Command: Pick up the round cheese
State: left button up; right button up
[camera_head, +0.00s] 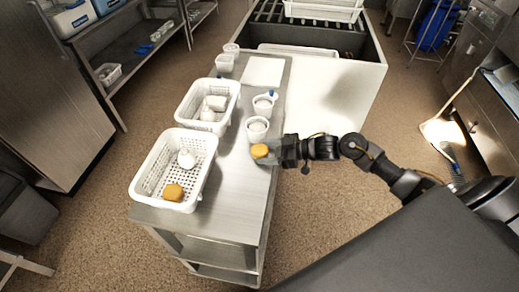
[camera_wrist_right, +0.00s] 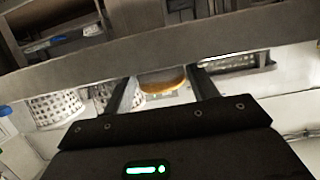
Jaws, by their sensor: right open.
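A round orange cheese (camera_head: 259,151) is on the steel table near its right edge, just left of my right gripper (camera_head: 278,151). In the right wrist view, the round cheese (camera_wrist_right: 162,80) shows as a pale disc with an orange rim, lying ahead between the two fingers of the right gripper (camera_wrist_right: 163,88). The fingers are apart and I see no clear contact. Another orange piece (camera_head: 173,192) lies in the front white perforated basket (camera_head: 140,188), next to a white rounded item (camera_head: 186,159). My left gripper is not in view.
A second white basket (camera_head: 184,113) behind holds pale pieces. White tubs (camera_head: 257,130) and (camera_head: 263,105) stand along the table's right side, behind the cheese. The steel tabletop (camera_head: 232,195) is clear in front. A large sink unit (camera_head: 335,95) stands at the back right.

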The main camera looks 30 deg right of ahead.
jog(key=shift+c, duration=0.4)
jog(key=c, duration=0.6)
jog(key=shift+o, duration=0.2)
jog(key=shift+r, duration=0.6)
jog(key=s+d+r+b, duration=0.2)
jog(key=d+r+b, duration=0.2)
jog(key=d+r, duration=0.7)
jog(key=d, duration=0.2)
jog(key=shift+d+r, duration=0.3)
jog(key=shift+r, duration=0.05)
